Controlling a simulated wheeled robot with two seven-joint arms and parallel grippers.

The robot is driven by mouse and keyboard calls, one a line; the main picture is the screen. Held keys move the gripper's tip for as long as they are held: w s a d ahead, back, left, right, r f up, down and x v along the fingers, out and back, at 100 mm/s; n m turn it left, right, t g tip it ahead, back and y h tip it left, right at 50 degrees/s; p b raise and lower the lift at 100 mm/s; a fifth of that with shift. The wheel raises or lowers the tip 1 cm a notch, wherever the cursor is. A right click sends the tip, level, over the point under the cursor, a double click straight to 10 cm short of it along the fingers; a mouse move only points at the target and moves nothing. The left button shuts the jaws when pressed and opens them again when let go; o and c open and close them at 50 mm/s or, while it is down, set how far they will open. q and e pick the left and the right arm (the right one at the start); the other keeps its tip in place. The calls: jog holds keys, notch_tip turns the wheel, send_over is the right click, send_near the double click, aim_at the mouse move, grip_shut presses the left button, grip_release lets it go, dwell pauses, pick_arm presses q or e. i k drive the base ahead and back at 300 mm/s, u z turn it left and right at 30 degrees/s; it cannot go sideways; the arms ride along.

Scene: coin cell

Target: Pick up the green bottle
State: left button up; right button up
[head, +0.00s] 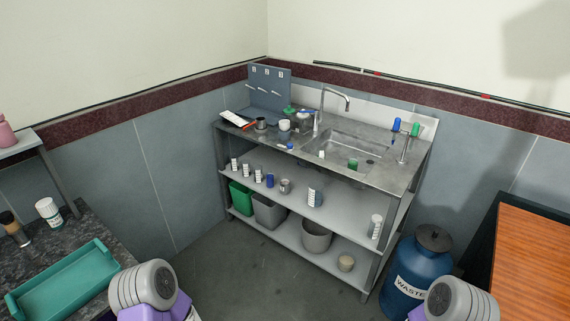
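A small green upright item that looks like a bottle (416,129) stands at the back right corner of the steel sink bench (385,177), close to a blue one (396,124). A green-topped item (289,110) stands at the back left of the bench. Only rounded grey and purple parts of my two arms show at the bottom edge, far from the bench. Neither gripper is in view.
A blue waste drum (418,275) stands on the floor right of the bench. A wooden-topped table (535,255) is at the right. A dark counter with a teal tray (62,280) is at the left. The floor (240,275) before the bench is clear. A tall faucet (336,95) rises behind the sink.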

aim_at(353, 162)
jog(key=u, duration=0.6)
jog(key=i, duration=2.9)
jog(key=z, duration=1.4)
